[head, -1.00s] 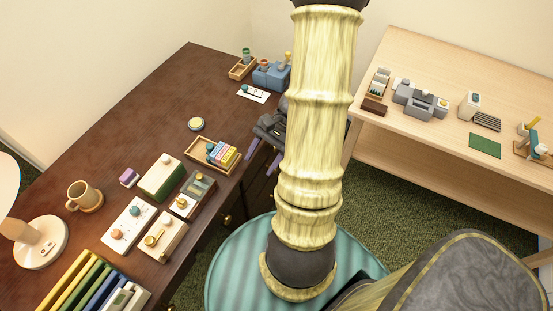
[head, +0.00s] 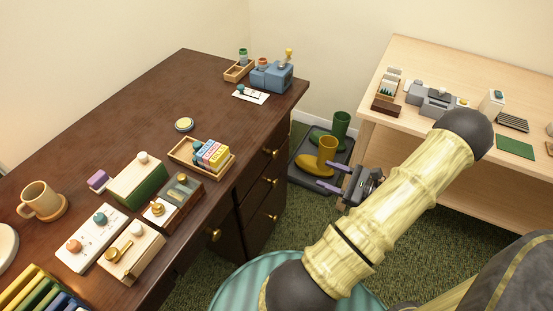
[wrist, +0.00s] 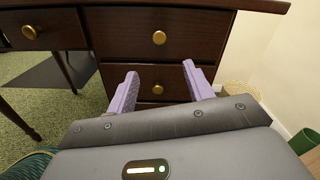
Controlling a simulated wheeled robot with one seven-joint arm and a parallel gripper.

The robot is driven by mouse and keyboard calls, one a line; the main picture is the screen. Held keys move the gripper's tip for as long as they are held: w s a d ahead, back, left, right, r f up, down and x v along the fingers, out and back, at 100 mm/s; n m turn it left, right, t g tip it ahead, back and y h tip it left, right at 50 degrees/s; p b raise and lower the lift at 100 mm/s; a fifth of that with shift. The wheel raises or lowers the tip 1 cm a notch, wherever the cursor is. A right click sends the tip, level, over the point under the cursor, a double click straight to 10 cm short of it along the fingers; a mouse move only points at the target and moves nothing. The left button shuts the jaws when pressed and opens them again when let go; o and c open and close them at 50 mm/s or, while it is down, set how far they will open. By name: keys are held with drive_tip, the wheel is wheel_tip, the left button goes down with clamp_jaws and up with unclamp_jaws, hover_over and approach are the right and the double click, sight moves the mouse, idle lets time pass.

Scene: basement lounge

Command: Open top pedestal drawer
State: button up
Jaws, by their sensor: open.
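The dark brown desk has a pedestal with a stack of drawers at its right end. The top pedestal drawer (head: 256,168) looks flush, with a brass knob (head: 273,153). In the wrist view the top drawer (wrist: 195,35) faces me, its round knob (wrist: 159,38) near the middle. A lower drawer's knob (wrist: 158,89) shows between my fingers. My gripper (head: 326,176) is open and empty, to the right of the drawer fronts and apart from them. Its purple fingers also show in the wrist view (wrist: 160,70), pointing at the pedestal just below the top knob.
A dark tray (head: 300,180) with green and yellow boots stands on the floor beyond my gripper. A pale bench (head: 440,65) with several items is at the right. The desk's middle drawer (wrist: 50,30) is left of the pedestal. Green carpet lies between desk and bench.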

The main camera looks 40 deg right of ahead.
sight(277, 155)
drive_tip(key=b+x, duration=0.3)
drive_tip(key=x, duration=1.4)
drive_tip(key=shift+w+a, duration=0.15)
drive_tip(key=shift+w, duration=0.1)
clamp_jaws()
